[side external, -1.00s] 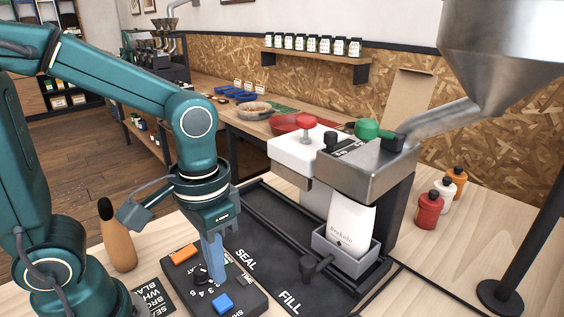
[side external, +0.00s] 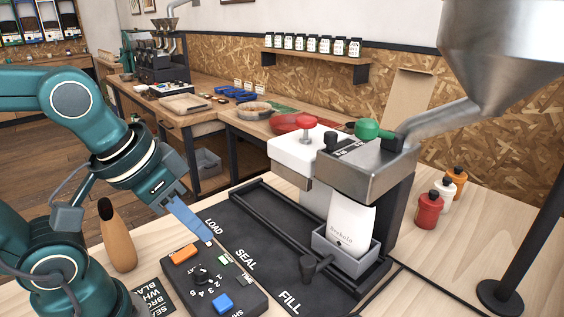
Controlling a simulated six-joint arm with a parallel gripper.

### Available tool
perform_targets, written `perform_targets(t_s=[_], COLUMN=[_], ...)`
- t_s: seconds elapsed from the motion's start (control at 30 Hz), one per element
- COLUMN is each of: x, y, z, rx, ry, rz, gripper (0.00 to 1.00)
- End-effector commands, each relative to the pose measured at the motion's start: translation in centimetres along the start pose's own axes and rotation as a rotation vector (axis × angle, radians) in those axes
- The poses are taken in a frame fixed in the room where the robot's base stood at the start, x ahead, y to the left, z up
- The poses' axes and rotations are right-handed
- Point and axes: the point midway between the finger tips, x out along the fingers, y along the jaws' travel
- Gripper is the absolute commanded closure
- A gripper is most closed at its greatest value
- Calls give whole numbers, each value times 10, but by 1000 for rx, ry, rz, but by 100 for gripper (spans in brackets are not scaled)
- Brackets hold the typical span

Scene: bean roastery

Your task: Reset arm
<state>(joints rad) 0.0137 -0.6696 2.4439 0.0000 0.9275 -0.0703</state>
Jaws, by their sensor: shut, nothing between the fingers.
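My gripper (side external: 205,237) is shut and empty. Its blue fingers point down and to the right, above the far edge of the control box, near the LOAD label. The dark control box (side external: 252,296) has an orange button (side external: 184,254), a black numbered dial (side external: 201,274), a blue button (side external: 223,303) and small switches. The fingertips look apart from the box, but the exact gap is hard to tell. A white bag (side external: 350,225) stands upright in a grey holder (side external: 352,263) under the filling machine (side external: 366,168).
A brown bottle with a black top (side external: 118,240) stands close beside my arm. A black mat (side external: 248,246) with rails runs to the machine. A large metal hopper (side external: 500,50) hangs above.

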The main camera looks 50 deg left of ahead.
Motion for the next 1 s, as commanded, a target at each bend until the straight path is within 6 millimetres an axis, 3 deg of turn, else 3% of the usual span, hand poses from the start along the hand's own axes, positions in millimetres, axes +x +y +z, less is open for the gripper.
perform_targets(t_s=[1.0], x=[-1], y=[-2], z=[4], rx=[58], ry=[52], rz=[-4], gripper=[100])
